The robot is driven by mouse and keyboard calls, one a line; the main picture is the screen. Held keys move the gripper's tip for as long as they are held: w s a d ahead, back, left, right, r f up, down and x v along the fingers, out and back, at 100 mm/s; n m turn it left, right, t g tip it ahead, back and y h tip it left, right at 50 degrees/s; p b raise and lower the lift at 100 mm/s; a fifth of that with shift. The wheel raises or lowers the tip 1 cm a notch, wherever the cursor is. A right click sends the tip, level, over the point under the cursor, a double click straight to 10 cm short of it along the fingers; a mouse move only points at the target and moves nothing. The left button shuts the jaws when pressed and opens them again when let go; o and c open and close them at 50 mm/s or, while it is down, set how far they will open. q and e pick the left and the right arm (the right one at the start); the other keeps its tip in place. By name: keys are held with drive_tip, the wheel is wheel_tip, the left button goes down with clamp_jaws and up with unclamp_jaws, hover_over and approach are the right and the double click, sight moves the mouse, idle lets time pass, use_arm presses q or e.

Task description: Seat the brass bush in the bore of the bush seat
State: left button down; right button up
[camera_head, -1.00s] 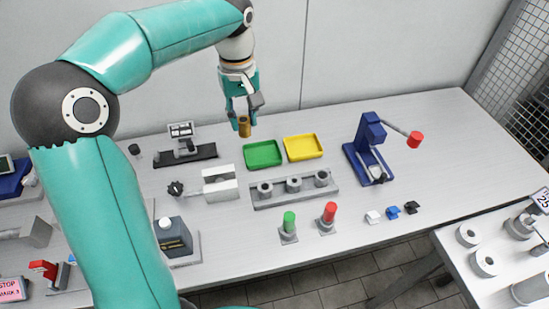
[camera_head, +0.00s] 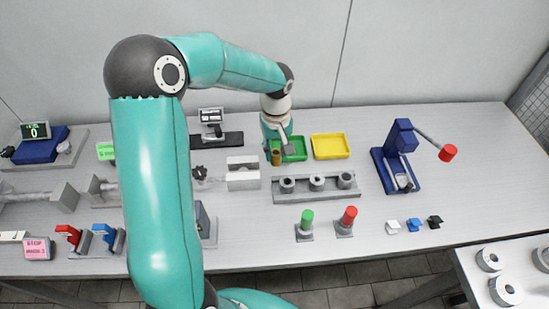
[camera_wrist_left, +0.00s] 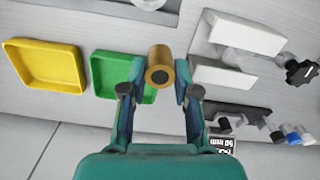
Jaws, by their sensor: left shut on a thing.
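The brass bush (camera_head: 276,157) is a small brass-coloured cylinder with a hole through it. My left gripper (camera_head: 277,150) is shut on it, in front of the green tray's left end in the head view. In the left wrist view the bush (camera_wrist_left: 160,65) sits between the two fingertips, its bored end facing the camera. A grey rail (camera_head: 318,193) with three upright bored rings lies just to the right and nearer the front. It appears to be the bush seat. The bush is apart from it. My right gripper is not in view.
A green tray (camera_head: 303,154) and a yellow tray (camera_head: 345,153) stand behind the rail. A grey vise (camera_head: 243,180) is close to its left. Green and red posts (camera_head: 306,220) stand in front, and a blue press (camera_head: 389,165) to the right.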

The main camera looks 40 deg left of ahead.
sight(276, 161)
use_arm(q)
drive_tip(key=shift+f, duration=2.15)
drive_tip(key=c, duration=0.9)
unclamp_jaws()
drive_tip(key=shift+f, duration=0.1)
drive_tip(key=shift+o, duration=0.2)
